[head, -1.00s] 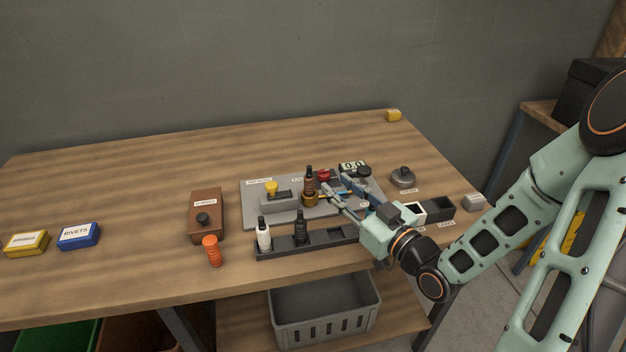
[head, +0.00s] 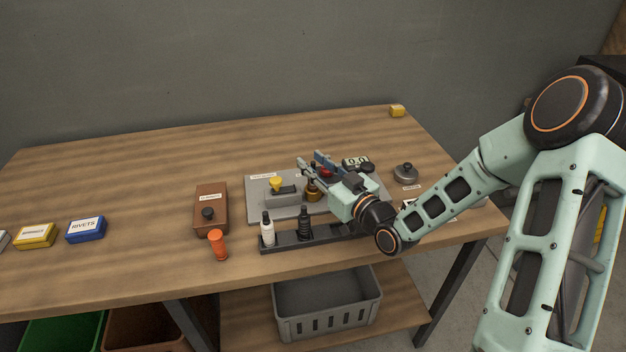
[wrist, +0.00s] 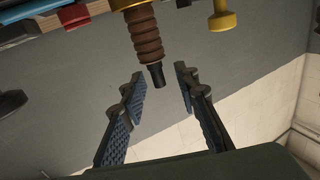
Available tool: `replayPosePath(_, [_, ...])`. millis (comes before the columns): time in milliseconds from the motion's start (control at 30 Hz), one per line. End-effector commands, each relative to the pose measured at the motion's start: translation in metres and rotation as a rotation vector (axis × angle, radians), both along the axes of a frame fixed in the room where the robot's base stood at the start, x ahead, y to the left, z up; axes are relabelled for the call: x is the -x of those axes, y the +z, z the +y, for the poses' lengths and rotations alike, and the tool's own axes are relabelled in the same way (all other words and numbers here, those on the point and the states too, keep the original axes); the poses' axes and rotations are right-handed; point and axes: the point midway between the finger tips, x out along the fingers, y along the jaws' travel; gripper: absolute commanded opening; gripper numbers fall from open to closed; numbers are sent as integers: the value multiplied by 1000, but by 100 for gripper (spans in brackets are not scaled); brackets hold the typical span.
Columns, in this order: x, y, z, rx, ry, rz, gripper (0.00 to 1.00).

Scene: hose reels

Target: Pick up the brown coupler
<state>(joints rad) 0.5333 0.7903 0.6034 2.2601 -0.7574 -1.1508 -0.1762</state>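The brown coupler (wrist: 147,36) is a ribbed, brown piece with a dark narrow tip, standing in a brass-yellow holder (head: 313,196) on the grey board (head: 254,206). In the head view it is largely hidden by my gripper (head: 310,159). My gripper is open, its blue-padded fingers well apart. In the wrist view the coupler's dark tip points into the gap between the fingertips (wrist: 160,73), with clear space on both sides. No contact shows.
A dark rack (head: 287,246) in front holds a white bottle (head: 267,230) and a black bottle (head: 304,224). A yellow-topped fixture (head: 276,186) stands left of the coupler. An orange ribbed piece (head: 218,245) and a brown box (head: 211,218) are further left.

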Motion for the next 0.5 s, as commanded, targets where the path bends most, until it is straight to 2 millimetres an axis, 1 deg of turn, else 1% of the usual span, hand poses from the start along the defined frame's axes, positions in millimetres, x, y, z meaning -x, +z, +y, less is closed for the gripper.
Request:
replayPosePath(233, [-2,0,2,0,0,0,29])
replayPosePath(267, [-2,0,2,0,0,0,26])
replayPosePath(500, [-2,0,1,0,0,0,0])
